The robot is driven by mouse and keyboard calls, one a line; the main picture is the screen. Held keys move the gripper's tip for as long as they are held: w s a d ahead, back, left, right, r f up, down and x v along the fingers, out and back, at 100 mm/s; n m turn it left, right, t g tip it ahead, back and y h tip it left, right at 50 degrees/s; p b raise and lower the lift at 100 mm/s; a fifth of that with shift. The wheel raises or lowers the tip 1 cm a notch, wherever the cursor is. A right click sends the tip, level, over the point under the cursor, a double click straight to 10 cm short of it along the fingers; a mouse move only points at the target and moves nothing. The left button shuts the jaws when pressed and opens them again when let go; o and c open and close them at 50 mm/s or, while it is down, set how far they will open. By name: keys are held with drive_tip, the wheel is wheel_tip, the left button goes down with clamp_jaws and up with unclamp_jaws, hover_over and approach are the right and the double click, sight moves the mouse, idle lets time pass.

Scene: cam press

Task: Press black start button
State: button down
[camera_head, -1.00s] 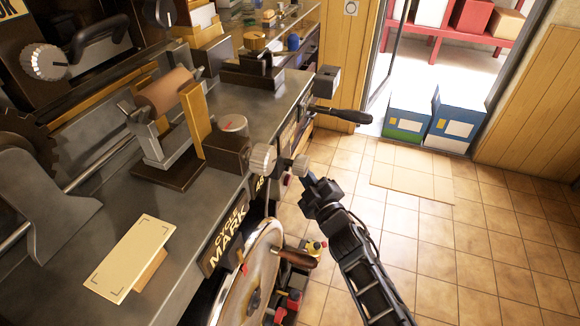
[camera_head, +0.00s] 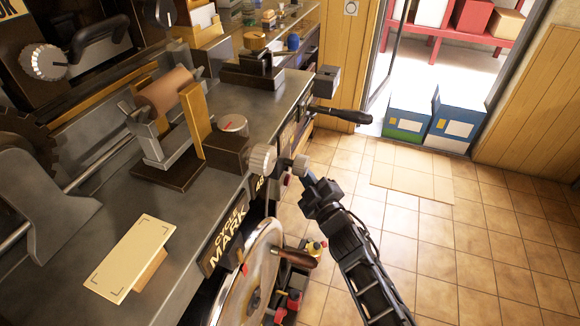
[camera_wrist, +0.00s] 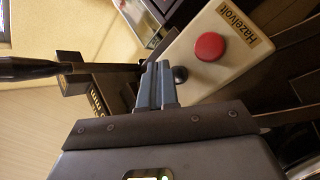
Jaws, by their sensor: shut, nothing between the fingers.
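In the wrist view, the black button (camera_wrist: 180,75) is a small round knob on a cream control box (camera_wrist: 232,62), beside a larger red button (camera_wrist: 209,46). The box carries a "Hazelvolt" label. My gripper (camera_wrist: 157,82) is shut and empty. Its fingertips are right beside the black button, which shows just to their right; I cannot tell whether they touch it. In the head view, my gripper (camera_head: 306,174) is at the front edge of the machine, near a grey knob (camera_head: 263,159). The black button cannot be made out there.
A black-handled lever (camera_head: 342,115) sticks out above my gripper in the head view. A large handwheel (camera_head: 247,280) with a wooden handle is below left. The machine bench (camera_head: 90,215) fills the left. Tiled floor at right is open, with blue boxes (camera_head: 455,122) by the doorway.

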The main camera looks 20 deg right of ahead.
drive_tip(key=shift+w+a, duration=0.1)
drive_tip(key=shift+w+a+b, duration=0.15)
drive_tip(key=shift+a+b, duration=0.1)
drive_tip(key=shift+b, duration=0.05)
drive_tip(key=shift+w+a+b, duration=0.35)
drive_tip(key=shift+a, duration=0.1)
idle(1.1)
drive_tip(key=shift+d, duration=0.1)
drive_tip(key=shift+s+d+p, duration=0.6)
drive_tip(key=shift+d, duration=0.05)
drive_tip(key=shift+s+d+p, duration=0.75)
drive_tip(key=shift+d+p, duration=0.05)
drive_tip(key=shift+d, duration=0.25)
drive_tip(key=shift+s+d+p, duration=0.7)
drive_tip(key=shift+d+p, duration=0.1)
drive_tip(key=shift+d, duration=0.2)
